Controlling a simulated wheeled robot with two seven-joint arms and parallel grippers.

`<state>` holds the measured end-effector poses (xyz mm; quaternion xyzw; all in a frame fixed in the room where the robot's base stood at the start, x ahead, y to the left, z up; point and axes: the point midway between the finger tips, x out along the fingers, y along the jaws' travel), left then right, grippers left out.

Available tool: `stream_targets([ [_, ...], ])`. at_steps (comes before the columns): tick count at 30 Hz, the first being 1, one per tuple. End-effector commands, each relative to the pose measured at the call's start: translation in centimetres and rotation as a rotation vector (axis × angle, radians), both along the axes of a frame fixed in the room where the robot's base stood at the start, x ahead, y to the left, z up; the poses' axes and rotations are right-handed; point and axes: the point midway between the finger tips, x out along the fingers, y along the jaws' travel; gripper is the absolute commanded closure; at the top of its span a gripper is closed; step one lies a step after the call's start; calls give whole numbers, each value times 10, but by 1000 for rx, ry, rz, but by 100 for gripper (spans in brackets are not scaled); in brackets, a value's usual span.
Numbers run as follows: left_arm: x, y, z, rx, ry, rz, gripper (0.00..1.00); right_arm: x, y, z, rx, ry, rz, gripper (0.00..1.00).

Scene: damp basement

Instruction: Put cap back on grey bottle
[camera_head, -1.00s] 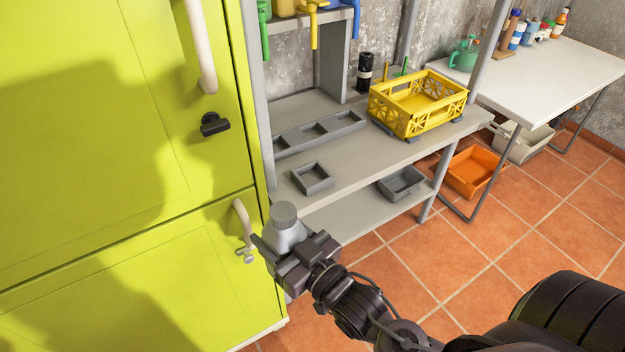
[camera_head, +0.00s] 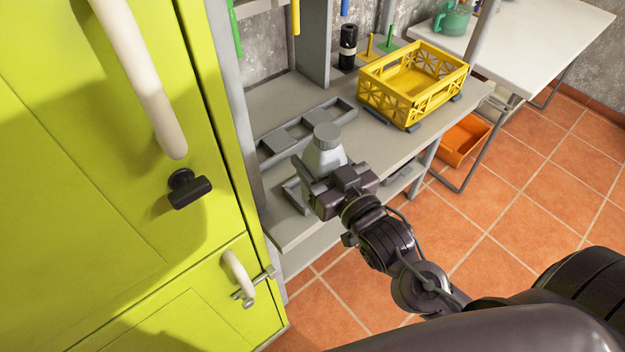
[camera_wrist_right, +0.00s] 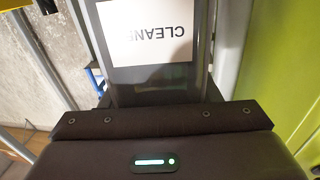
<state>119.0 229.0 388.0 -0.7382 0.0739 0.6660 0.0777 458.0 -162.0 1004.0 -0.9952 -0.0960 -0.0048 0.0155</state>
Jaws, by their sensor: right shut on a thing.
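The grey bottle (camera_head: 323,157) is upright in my right gripper (camera_head: 318,178), which is shut on its body. A grey ribbed cap (camera_head: 326,131) sits on top of the bottle's neck. I cannot tell how tightly it sits. In the right wrist view the bottle (camera_wrist_right: 152,88) fills the space between the fingers, and its white label shows upside-down lettering. The bottle appears in front of the shelf bench, partly covering a small square grey frame (camera_head: 291,196) on the bench top. My left gripper is not in view.
A long grey divided tray (camera_head: 270,155) lies on the bench (camera_head: 277,229). A yellow crate (camera_head: 405,108) and a black bottle (camera_head: 348,47) stand farther back. The yellow-green cabinet (camera_head: 60,200), with a pale handle (camera_head: 140,80) and a black knob (camera_head: 190,189), stands close at left.

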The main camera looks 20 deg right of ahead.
Motion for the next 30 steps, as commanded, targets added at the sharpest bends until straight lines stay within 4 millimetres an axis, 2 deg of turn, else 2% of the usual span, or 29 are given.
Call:
stream_targets([
  [8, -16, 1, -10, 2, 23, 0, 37, 44, 13, 45, -12, -11, 116, 100],
  [16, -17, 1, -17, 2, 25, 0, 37, 76, 11, 93, -31, 1, 157, 100],
  [21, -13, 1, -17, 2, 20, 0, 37, 83, 8, 106, -33, 8, 156, 100],
  [30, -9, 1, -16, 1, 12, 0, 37, 83, 8, 107, -33, 10, 156, 100],
])
